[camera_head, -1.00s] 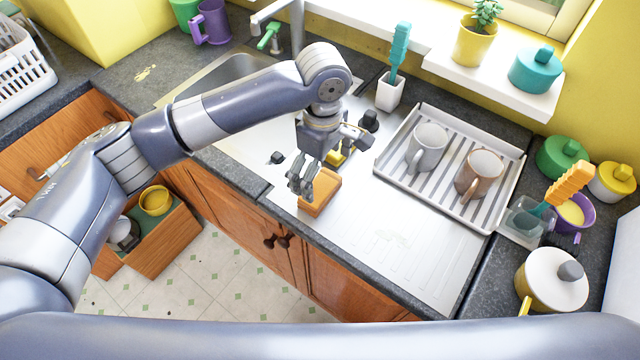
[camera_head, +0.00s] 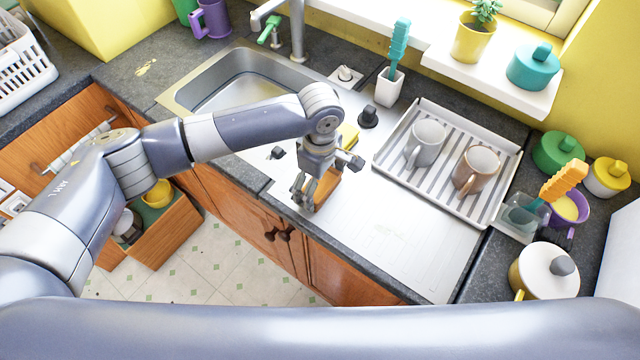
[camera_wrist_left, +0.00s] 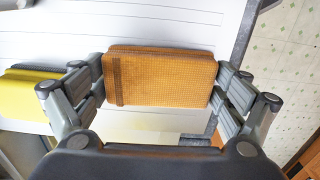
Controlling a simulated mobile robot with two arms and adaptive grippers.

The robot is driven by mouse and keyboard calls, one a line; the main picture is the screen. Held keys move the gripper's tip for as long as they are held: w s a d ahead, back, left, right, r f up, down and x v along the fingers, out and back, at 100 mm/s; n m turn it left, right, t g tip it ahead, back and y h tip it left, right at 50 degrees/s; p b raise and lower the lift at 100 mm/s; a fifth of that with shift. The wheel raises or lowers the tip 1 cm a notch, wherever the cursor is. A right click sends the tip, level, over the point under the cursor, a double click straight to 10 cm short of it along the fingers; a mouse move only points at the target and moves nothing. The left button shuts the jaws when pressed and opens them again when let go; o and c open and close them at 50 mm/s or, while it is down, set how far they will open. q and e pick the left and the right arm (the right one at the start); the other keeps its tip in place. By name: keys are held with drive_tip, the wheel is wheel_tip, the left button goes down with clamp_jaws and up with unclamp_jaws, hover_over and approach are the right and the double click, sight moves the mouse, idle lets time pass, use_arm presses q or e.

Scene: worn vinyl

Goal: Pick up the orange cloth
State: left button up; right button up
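The orange cloth (camera_head: 327,187) is a folded, textured block on the steel drainboard. In the left wrist view the cloth (camera_wrist_left: 160,78) lies between the two fingers, with a darker band near its left end. My left gripper (camera_head: 304,196) is down at the cloth, partly hiding it in the head view. In the left wrist view the left gripper (camera_wrist_left: 162,85) has its fingers spread wide, one at each end of the cloth. They are very close to its edges; I cannot tell if they touch. My right gripper is not in view.
A yellow item (camera_wrist_left: 28,95) lies beside the left finger. The sink (camera_head: 240,85) is behind my arm. A dish rack (camera_head: 405,175) with a grey mug (camera_head: 425,145) and a brown mug (camera_head: 475,170) stands right. The drainboard's front right (camera_head: 400,240) is clear.

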sight(321, 186)
use_arm(q)
drive_tip(key=shift+r, duration=0.1)
drive_tip(key=shift+r+b, duration=0.4)
drive_tip(key=shift+r, duration=0.2)
drive_tip(key=shift+s+d+r+b, duration=0.1)
drive_tip(key=shift+s+r+b, duration=0.15)
drive_tip(key=shift+r, duration=0.25)
drive_tip(key=shift+s+d+r+b, duration=0.1)
drive_tip(key=shift+s+r+b, duration=0.15)
drive_tip(key=shift+r, duration=0.2)
drive_tip(key=s+d+r+b, duration=0.1)
drive_tip(key=s+d+b, duration=0.1)
drive_tip(key=s, duration=1.2)
drive_tip(key=shift+s+d+r+b, duration=0.3)
drive_tip(key=shift+s+d+r, duration=0.05)
drive_tip(key=shift+d+r, duration=0.05)
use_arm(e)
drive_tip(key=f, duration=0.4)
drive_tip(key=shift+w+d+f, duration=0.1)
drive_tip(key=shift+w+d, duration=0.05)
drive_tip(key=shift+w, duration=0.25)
use_arm(q)
drive_tip(key=shift+o, duration=0.5)
drive_tip(key=shift+c, duration=0.4)
